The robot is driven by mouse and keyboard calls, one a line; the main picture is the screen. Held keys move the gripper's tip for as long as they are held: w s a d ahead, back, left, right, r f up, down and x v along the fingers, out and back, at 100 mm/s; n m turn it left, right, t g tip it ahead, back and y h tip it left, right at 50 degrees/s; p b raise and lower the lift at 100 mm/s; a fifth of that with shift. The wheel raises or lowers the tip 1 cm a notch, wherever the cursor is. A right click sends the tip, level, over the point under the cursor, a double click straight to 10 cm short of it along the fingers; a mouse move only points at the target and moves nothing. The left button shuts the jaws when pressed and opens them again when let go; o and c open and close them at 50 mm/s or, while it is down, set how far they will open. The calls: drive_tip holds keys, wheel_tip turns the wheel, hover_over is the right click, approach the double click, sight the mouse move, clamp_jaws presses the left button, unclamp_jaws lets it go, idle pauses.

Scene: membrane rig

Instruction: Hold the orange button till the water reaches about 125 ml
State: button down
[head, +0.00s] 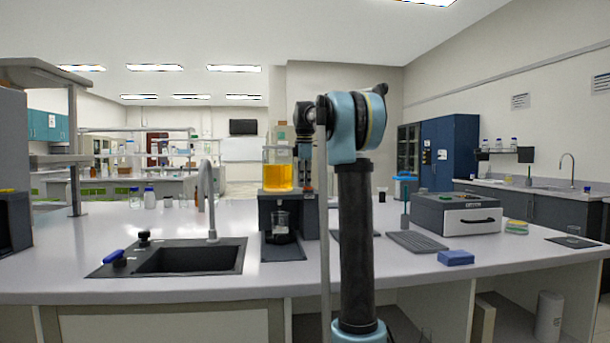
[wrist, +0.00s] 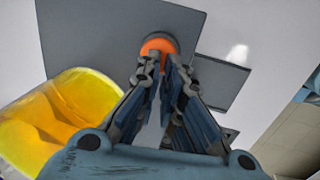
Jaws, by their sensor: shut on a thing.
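The orange button (wrist: 158,44) sits in a dark round collar on the grey top of the membrane rig (wrist: 100,35). My gripper (wrist: 166,66) points down at it, its fingertips close together and shut at the button's near edge, covering part of it. A glass vessel of yellow-orange liquid (head: 278,177) stands on top. A clear beaker (head: 281,224) stands in the front bay, with something dark low in it. Its water level is not readable.
A black sink (head: 180,258) with a tap (head: 211,200) lies left of the rig. A grey box with a black handle (head: 455,212), a dark mat (head: 416,241) and a blue block (head: 456,257) lie to the right. My arm blocks part of the bench.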

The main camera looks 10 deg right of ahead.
drive_tip(key=shift+f, duration=0.25)
idle(0.7)
drive_tip(key=shift+w+r, duration=0.1)
drive_tip(key=shift+r, duration=0.35)
drive_tip(key=shift+w+a+r, duration=0.15)
drive_tip(key=shift+w+r, duration=0.5)
drive_tip(key=shift+w, duration=0.15)
drive_tip(key=s+r, duration=0.3)
drive_tip(key=r, duration=0.9)
drive_tip(key=shift+s, duration=0.3)
